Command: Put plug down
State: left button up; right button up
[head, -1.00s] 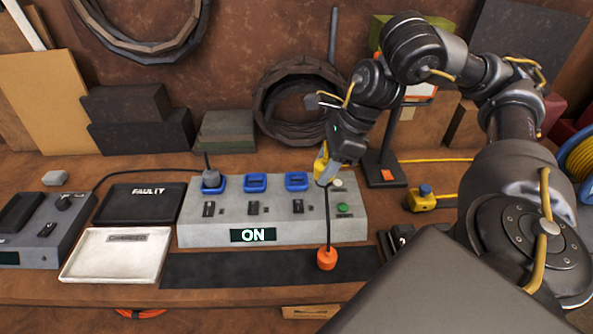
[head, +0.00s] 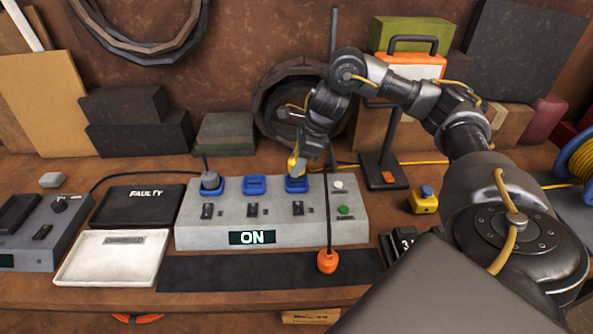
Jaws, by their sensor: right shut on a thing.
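My right gripper (head: 301,168) is shut on a small yellow plug (head: 293,164). The gripper is at the third blue socket (head: 297,185) of the grey power box (head: 230,213). A grey tip overlaps the socket; I cannot tell whether the plug is seated or just above it. A grey plug (head: 209,181) stands in the left blue socket. The middle blue socket (head: 254,185) is empty. The box display (head: 252,237) reads ON. My left gripper is not in view.
A black cord with an orange end (head: 327,261) reaches the dark mat (head: 230,271) in front of the box. A black FAULTY tray (head: 140,205) and a white tray (head: 105,262) lie left. A yellow button box (head: 424,202) stands right. A lamp-like stand (head: 383,165) is behind.

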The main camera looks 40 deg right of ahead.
jog(key=shift+w+f, duration=0.2)
jog(key=shift+f, duration=1.6)
jog(key=shift+f+b, duration=0.35)
jog(key=shift+b, duration=0.05)
jog(key=o, duration=1)
jog(key=shift+r, duration=0.1)
jog(key=shift+r, duration=0.1)
jog(key=shift+r+p, duration=0.3)
jog(key=shift+p, duration=0.15)
jog(key=p+v, duration=0.2)
jog(key=v, duration=1)
jog(key=shift+p, duration=0.3)
